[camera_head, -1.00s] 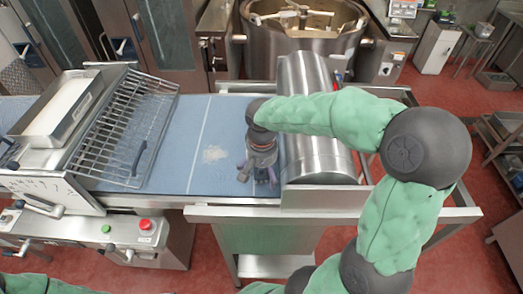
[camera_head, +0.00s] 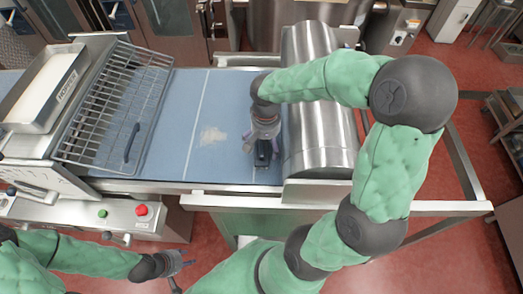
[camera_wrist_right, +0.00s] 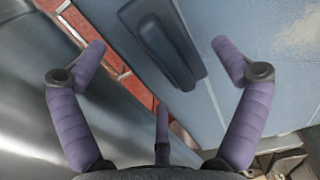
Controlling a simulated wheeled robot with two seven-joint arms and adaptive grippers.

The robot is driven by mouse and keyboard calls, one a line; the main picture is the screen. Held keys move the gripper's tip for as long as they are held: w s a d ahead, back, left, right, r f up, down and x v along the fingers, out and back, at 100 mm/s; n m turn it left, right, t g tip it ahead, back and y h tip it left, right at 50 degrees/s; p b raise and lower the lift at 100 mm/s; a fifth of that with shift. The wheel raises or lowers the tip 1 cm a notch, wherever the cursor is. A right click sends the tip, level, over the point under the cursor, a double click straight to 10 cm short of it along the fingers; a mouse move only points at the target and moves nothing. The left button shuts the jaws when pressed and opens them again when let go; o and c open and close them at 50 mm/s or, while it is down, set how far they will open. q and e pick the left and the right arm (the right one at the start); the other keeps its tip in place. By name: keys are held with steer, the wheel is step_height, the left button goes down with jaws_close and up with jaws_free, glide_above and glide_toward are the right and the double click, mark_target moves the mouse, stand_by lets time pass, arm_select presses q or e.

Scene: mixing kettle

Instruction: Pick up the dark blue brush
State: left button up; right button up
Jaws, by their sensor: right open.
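The dark blue brush (camera_wrist_right: 163,40) lies on the blue belt in the right wrist view, its long handle-like part on top of a flat body. It also shows as a small dark shape under my right gripper in the head view (camera_head: 264,153). My right gripper (camera_wrist_right: 158,58) is open, its purple fingers apart on either side of the brush with none seen touching it. My right gripper (camera_head: 262,146) hides part of the brush in the head view. My left gripper (camera_head: 186,266) is open and empty at the lower left, in front of the machine.
A steel roller (camera_head: 318,105) stands close right of my right gripper. A wire rack (camera_head: 115,105) with a dark elongated item (camera_head: 132,143) lies at left, beside a tray (camera_head: 45,88). Flour (camera_head: 212,135) lies on the belt (camera_head: 205,165). The belt left of my right gripper is otherwise clear.

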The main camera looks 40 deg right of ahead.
step_height(320, 180, down, 5)
steer(key=shift+w+f, duration=0.1)
steer(key=shift+w, duration=0.05)
steer(key=c, duration=1.3)
